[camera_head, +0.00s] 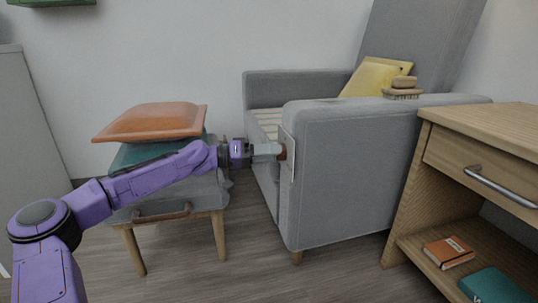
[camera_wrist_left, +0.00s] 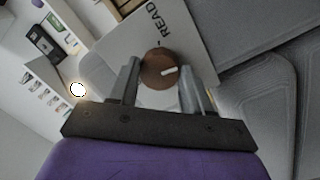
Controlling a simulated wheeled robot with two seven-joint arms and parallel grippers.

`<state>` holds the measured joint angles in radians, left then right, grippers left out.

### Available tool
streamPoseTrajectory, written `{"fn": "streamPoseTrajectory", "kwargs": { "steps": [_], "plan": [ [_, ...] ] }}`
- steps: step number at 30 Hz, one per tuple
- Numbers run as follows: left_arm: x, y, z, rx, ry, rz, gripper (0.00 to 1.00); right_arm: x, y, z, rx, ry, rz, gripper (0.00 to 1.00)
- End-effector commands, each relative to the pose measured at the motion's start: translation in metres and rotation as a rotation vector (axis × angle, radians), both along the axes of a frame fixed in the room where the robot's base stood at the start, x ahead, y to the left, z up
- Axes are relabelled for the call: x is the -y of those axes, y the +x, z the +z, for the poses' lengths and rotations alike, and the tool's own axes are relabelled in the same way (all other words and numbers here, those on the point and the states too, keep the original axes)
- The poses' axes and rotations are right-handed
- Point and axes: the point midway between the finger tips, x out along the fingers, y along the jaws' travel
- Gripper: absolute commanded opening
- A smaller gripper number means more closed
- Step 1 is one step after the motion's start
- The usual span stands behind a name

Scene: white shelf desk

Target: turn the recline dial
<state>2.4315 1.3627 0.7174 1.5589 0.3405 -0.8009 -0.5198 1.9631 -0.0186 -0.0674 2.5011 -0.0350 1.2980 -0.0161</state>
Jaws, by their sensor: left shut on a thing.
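The recline dial is a round brown knob (camera_wrist_left: 160,69) with a short white mark, set on a white plate (camera_wrist_left: 190,35) with dark lettering that includes "READ". In the head view the plate (camera_head: 291,155) is on the front of the grey armchair's arm (camera_head: 345,180), and the dial (camera_head: 283,152) shows only as a small brown edge. My left gripper (camera_head: 268,149) reaches the plate from the left. In the left wrist view its two grey fingers (camera_wrist_left: 159,82) stand on either side of the dial, shut on it. My right gripper is not in view.
A stool with a teal cushion and an orange cushion (camera_head: 152,121) stands under my left arm. A wooden desk (camera_head: 483,125) with an open shelf holding books is at the right. A yellow pillow (camera_head: 376,77) and a brush (camera_head: 402,91) are at the armchair.

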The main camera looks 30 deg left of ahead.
Motion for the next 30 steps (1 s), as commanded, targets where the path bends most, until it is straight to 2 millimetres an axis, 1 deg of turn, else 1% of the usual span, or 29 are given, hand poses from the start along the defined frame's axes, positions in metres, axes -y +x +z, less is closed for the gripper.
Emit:
{"fn": "streamPoseTrajectory", "kwargs": {
  "steps": [1, 18, 30],
  "plan": [
    [-0.0019, 0.0012, 0.0029, 0.030, 0.027, 0.008, 0.18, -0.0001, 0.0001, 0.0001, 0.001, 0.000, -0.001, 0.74],
    [-0.0024, 0.0015, 0.0040, 0.374, 0.432, 0.010, 0.18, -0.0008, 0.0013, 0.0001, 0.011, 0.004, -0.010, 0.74],
    [-0.0025, 0.0013, 0.0049, 0.538, 0.625, 0.011, 0.18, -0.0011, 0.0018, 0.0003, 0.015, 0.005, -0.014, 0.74]
  ]
}}
